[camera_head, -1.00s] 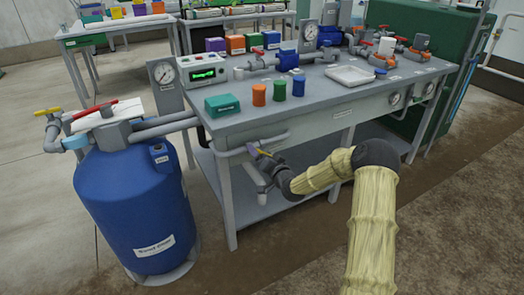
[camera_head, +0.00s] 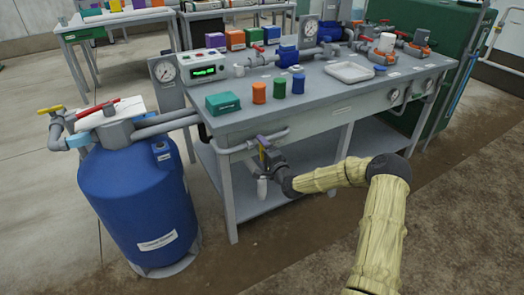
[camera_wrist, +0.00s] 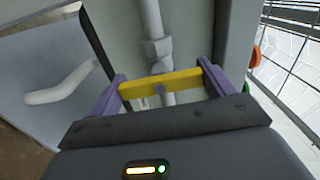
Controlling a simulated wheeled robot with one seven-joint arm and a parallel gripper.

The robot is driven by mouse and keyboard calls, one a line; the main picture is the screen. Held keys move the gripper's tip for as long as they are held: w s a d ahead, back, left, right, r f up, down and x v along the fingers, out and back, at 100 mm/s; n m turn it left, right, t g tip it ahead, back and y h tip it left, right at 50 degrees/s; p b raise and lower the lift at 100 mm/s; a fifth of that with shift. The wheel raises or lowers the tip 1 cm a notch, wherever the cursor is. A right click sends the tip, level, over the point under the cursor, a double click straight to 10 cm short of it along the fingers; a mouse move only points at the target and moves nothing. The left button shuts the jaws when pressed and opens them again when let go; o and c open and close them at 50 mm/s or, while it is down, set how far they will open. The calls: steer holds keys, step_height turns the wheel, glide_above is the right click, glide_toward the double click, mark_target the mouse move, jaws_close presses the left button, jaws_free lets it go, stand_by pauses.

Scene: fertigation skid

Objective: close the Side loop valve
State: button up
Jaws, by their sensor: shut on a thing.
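A valve with a yellow bar handle (camera_wrist: 160,83) sits on a grey pipe (camera_wrist: 152,22) at the front left corner of the bench. In the wrist view the handle lies across the pipe's line. My gripper (camera_wrist: 161,80) has its two purple fingers at the ends of this handle and is shut on it. In the head view my gripper (camera_head: 266,146) is at the valve, with the yellow handle (camera_head: 264,141) standing roughly upright and partly hidden by the fingers. I cannot read a label on this valve.
A blue tank (camera_head: 137,205) with red and yellow handles on top stands left of the bench (camera_head: 330,112). Gauges, coloured cups, a white tray (camera_head: 349,72) and other valves are on the benchtop. The floor in front is clear.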

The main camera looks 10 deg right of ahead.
steer(key=shift+d+m, duration=0.15)
steer(key=shift+m, duration=0.25)
steer(key=o, duration=0.9)
steer(key=shift+s, duration=0.1)
steer(key=p+v, duration=0.3)
steer(key=v, duration=1.4)
steer(key=shift+s, duration=0.1)
